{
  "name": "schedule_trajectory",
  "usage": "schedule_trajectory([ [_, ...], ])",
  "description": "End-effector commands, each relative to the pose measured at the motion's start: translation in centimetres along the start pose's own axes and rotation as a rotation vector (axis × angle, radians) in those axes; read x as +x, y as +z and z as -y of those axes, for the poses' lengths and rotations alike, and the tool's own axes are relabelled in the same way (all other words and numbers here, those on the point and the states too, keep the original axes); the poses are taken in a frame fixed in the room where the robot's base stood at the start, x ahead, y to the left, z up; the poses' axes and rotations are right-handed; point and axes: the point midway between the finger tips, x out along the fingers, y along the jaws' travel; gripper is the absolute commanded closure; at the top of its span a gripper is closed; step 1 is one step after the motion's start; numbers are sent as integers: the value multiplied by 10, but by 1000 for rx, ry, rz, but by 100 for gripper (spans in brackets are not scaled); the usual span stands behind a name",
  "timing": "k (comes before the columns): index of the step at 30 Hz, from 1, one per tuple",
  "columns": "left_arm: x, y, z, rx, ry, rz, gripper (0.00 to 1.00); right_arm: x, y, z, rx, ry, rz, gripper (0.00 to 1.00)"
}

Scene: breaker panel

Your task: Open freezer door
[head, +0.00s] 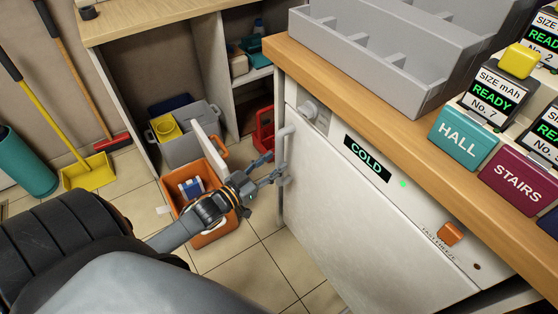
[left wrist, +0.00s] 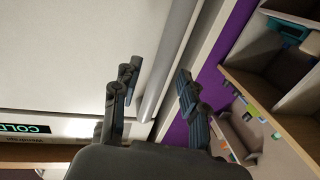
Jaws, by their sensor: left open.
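The freezer is a white unit under the wooden counter, with its door (head: 345,210) shut. A dark display reading COLD (head: 367,159) is on its upper front. A grey bar handle (head: 281,205) runs down the door's left edge; it also shows in the left wrist view (left wrist: 172,65). My left gripper (head: 273,170) is open at the upper part of the handle. In the left wrist view its fingers (left wrist: 157,90) lie on either side of the bar, with gaps visible; I cannot tell the exact depth. My right gripper is not in view.
A grey divided tray (head: 410,75) and labelled boxes, such as HALL (head: 464,138), stand on the counter (head: 375,100). An orange bin (head: 212,230) and a grey crate (head: 190,150) are on the floor left of the freezer. Tiled floor in front looks clear.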

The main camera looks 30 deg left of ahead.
Motion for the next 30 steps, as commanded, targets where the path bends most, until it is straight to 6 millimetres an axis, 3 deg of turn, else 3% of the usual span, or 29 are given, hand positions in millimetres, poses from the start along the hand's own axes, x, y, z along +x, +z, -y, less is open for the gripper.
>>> schedule_trajectory([
  [6,25,1,0,1,0,0,57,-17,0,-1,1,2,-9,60],
  [17,30,0,0,0,0,1,57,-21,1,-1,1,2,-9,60],
  [24,30,0,0,0,0,1,100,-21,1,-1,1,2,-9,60],
  [30,30,0,0,0,0,1,100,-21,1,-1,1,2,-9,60],
])
